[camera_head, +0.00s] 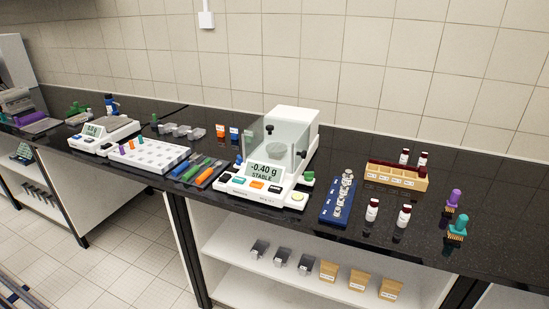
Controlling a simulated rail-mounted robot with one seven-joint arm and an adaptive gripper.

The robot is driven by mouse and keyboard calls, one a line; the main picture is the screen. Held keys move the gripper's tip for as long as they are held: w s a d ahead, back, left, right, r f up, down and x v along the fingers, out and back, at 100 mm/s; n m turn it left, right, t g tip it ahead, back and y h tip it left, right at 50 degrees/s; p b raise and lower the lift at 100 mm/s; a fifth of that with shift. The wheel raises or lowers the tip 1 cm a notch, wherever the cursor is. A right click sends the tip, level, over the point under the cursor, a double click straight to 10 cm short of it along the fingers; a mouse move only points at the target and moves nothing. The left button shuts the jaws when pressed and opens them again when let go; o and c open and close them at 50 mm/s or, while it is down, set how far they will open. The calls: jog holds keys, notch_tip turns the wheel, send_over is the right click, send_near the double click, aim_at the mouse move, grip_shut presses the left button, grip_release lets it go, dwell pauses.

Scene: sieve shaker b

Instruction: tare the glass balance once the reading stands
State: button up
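The glass balance (270,152) stands on the black bench near the middle of the head view. It has a white body and clear glass walls around its weighing pan (286,152). Its display (265,171) reads -0.40 g with the word STABLE under it. A row of coloured buttons lies below the display, including an orange one (257,184), with dark, teal and light ones beside it. A round yellow-green spot (298,197) is at the front right corner. The pan looks empty. My gripper is not in this view.
Left of the balance lie coloured tools (203,172), a white rack (150,153) and a second balance (104,134). To its right are a blue weight block (337,209), a wooden vial rack (396,177), loose vials and a teal-topped item (458,228).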

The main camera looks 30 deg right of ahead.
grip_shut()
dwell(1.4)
